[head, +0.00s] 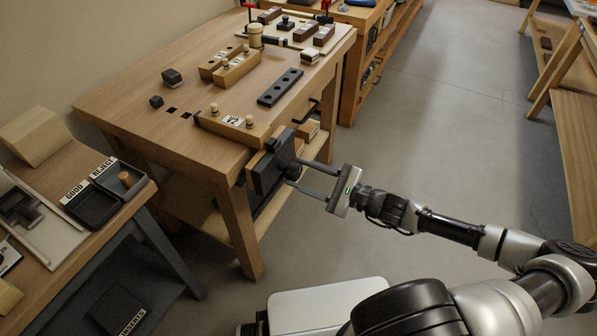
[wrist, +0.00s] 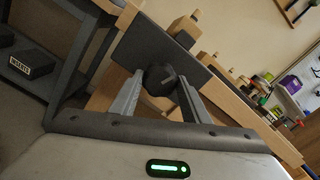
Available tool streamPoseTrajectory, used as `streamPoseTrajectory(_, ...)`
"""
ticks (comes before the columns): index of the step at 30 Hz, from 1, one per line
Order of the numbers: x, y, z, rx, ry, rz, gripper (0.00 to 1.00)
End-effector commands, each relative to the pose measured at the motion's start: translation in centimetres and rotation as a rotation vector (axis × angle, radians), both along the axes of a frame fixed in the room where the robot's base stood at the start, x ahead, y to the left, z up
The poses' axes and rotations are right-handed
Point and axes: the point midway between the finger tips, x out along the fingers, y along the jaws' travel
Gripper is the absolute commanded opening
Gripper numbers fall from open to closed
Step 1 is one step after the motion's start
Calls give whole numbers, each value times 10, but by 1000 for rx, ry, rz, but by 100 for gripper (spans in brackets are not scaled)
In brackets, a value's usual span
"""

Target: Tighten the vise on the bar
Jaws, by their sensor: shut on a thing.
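The vise's dark flat jaw (head: 266,168) is at the front corner of the wooden bench, with a round black knob (head: 291,171) on its outer face. My gripper (head: 297,173) is shut on this knob, one finger on each side. The wrist view shows the knob (wrist: 160,79) between the fingertips, in front of the dark jaw (wrist: 150,47). A wooden block marked V2 (head: 232,124), with two pegs, lies along the bench edge beside the jaw. Whether a bar sits behind the jaw, and any gap there, I cannot tell.
A dark bar with holes (head: 280,87) and peg-topped wooden blocks (head: 236,70) lie on the bench (head: 140,88). Small dark blocks (head: 172,76) are at its left. A side table holds GOOD (head: 85,208) and REJECT (head: 110,180) trays. Floor to the right is clear.

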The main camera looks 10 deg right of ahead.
Motion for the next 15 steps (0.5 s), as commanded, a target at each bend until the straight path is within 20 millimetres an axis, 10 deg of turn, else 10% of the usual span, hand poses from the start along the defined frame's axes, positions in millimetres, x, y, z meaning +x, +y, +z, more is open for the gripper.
streamPoseTrajectory(15,0,0,2,133,187,0,23)
